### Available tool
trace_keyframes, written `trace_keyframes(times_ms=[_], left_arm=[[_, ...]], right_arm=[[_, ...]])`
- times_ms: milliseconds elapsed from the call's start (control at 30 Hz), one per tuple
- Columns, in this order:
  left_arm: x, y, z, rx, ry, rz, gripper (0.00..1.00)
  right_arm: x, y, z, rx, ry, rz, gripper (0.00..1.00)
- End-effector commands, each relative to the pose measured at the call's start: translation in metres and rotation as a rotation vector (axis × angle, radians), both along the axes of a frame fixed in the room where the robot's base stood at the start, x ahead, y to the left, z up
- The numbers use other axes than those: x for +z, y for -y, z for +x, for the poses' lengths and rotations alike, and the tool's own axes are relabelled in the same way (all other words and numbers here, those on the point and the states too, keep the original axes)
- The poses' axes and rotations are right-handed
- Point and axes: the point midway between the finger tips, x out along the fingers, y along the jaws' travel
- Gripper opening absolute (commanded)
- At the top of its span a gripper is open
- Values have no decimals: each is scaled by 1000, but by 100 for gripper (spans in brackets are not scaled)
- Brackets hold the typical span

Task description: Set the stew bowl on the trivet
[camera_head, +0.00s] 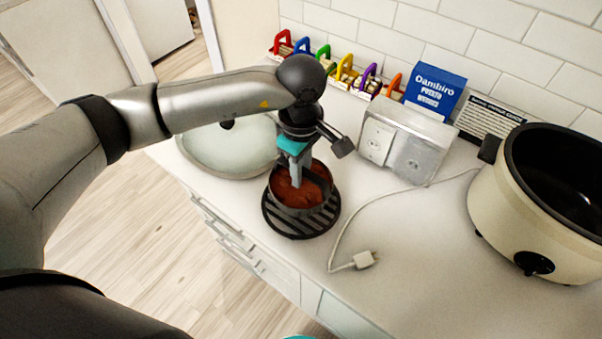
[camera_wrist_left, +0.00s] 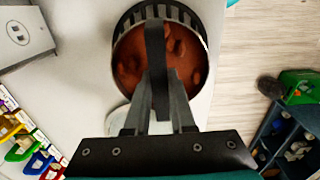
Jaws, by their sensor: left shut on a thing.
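The stew bowl (camera_head: 287,190) is a round metal bowl of red-brown chunky stew, and it also shows in the left wrist view (camera_wrist_left: 190,62). The round black slatted trivet (camera_head: 298,228) lies on the counter under the bowl, its front slats showing. The bowl appears upright and over the trivet; I cannot tell whether its base touches the slats. My left gripper (camera_head: 297,180) reaches down from above and is shut on a dark band that crosses the bowl, seemingly its handle. In the left wrist view, the fingers (camera_wrist_left: 154,108) sit on either side of this band. My right gripper is not in view.
A wide pale lidded dish (camera_head: 240,160) stands left of the trivet. A silver outlet box (camera_head: 408,140), a white cord with a plug (camera_head: 363,260) and a cream slow cooker (camera_head: 530,215) are to the right. A blue box (camera_head: 435,88) and coloured-handled holders (camera_head: 345,72) line the wall.

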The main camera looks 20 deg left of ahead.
Motion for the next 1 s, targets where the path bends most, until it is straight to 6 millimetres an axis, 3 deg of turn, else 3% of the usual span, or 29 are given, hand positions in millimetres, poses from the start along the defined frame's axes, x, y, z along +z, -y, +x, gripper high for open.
trace_keyframes(times_ms=[133, 500, 533, 700, 800, 1000], left_arm=[[-15, 0, 1, -1, 2, -1, 0], [-19, 0, 1, -1, 4, -1, 0], [-20, 0, 0, -1, 1, 1, 25], [-19, 0, 0, 0, 0, 1, 44], [-19, 0, 0, 0, 0, 1, 52], [-19, 0, 0, 0, 0, 1, 52]], right_arm=[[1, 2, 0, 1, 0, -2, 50], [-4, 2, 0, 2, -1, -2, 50], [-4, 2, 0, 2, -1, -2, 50], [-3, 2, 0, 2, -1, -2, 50], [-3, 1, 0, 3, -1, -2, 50], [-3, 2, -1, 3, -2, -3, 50]])
